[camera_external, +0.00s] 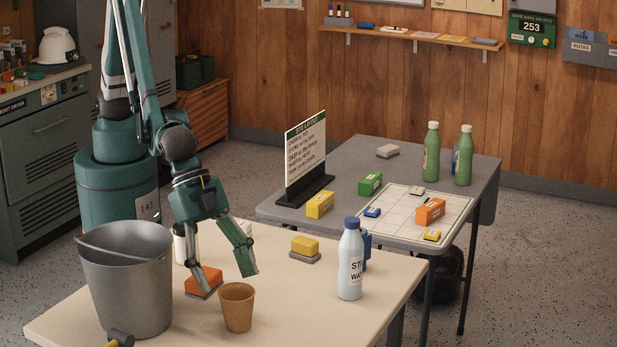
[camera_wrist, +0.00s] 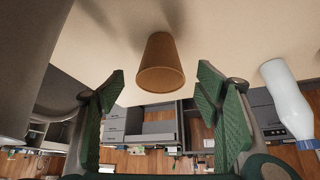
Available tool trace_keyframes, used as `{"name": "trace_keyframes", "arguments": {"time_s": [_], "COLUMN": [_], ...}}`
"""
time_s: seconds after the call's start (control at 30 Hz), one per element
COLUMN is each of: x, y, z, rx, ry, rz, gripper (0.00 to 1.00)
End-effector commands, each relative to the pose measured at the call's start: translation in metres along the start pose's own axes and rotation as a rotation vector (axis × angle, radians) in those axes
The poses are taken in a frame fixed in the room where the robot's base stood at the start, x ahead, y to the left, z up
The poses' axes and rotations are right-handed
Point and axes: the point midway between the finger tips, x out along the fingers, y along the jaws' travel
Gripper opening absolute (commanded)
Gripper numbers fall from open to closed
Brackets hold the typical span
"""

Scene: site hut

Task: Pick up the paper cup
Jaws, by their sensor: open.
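The brown paper cup (camera_external: 237,308) stands upright near the front edge of the cream table. In the wrist view the paper cup (camera_wrist: 160,65) lies between the two finger lines, beyond the fingertips, with nothing in front of it. My gripper (camera_external: 229,280) is open, pointing down, with its fingers spread just behind the cup in the external view. The green finger pads also show in the wrist view (camera_wrist: 162,90), one on each side of the cup. No contact with the cup is visible.
A grey bucket (camera_external: 132,285) stands left of the cup. An orange block (camera_external: 202,281) is close behind the left finger. A white bottle (camera_external: 350,265) and a yellow block (camera_external: 305,245) stand to the right.

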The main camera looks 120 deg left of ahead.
Motion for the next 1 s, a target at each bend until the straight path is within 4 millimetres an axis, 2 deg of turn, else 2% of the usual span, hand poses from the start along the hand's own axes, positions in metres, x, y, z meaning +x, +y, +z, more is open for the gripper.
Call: {"name": "trace_keyframes", "arguments": {"time_s": [0.17, 0.67, 1.0], "x": [0.011, 0.016, 0.049], "y": [0.0, 0.0, -0.001], "z": [0.0, 0.0, -0.002], "rx": [0.0, 0.0, -0.001], "ry": [0.0, 0.0, 0.0], "rz": [0.0, 0.0, 0.0], "gripper": [0.64, 0.64, 0.64]}}
